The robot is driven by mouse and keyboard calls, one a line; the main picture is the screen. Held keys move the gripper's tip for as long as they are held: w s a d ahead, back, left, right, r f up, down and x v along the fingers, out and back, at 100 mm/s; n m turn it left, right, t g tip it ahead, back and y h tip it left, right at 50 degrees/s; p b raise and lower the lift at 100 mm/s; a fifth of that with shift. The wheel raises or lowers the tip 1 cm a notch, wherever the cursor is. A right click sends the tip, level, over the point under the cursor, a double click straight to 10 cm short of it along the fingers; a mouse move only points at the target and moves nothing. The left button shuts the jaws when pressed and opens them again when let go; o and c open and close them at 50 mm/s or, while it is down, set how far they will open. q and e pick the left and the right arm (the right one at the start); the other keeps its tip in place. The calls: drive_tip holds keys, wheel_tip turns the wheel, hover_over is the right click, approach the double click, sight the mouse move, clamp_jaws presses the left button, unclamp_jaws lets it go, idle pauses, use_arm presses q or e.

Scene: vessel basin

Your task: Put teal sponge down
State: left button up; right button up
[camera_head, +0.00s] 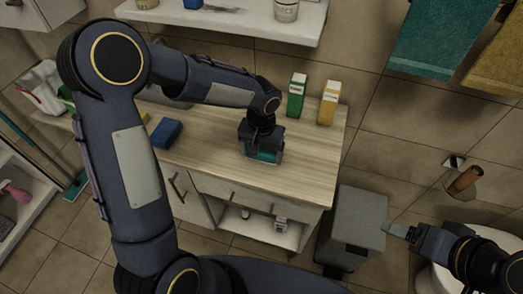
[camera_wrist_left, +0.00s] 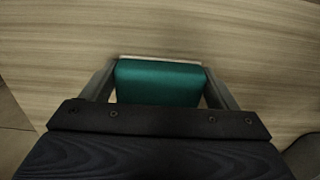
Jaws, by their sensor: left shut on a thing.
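The teal sponge (camera_head: 268,157) is at the front right part of the wooden counter top (camera_head: 305,165), directly below my left gripper (camera_head: 262,152). In the left wrist view the sponge (camera_wrist_left: 158,83) sits between the two fingers of my left gripper (camera_wrist_left: 160,88), which is shut on it. The sponge is at or just above the wood; I cannot tell whether it touches. My right gripper (camera_head: 400,230) is at the lower right, away from the counter, and its opening cannot be made out.
A blue sponge (camera_head: 167,133) lies on the counter to the left. A green box (camera_head: 297,96) and a yellow box (camera_head: 328,103) stand at the back right. The wood around the teal sponge is clear. A grey bin (camera_head: 352,225) stands right of the counter, and a shelf (camera_head: 240,22) hangs above.

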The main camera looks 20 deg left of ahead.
sight(262, 151)
use_arm(q)
drive_tip(key=shift+f, duration=0.15)
drive_tip(key=o, duration=1)
drive_tip(key=shift+c, duration=0.2)
wheel_tip(262, 151, up, 12)
drive_tip(key=s+a+r+n+t+h, duration=0.15)
drive_tip(key=s+a+r, duration=0.25)
drive_tip(key=s+a, duration=0.45)
drive_tip(key=s+d+f+t+h, duration=0.1)
drive_tip(key=s+t, duration=0.3)
drive_tip(key=s, duration=0.8)
drive_tip(key=shift+f+n+h, duration=0.35)
drive_tip(key=shift+f+h, duration=0.2)
drive_tip(key=shift+h, duration=0.1)
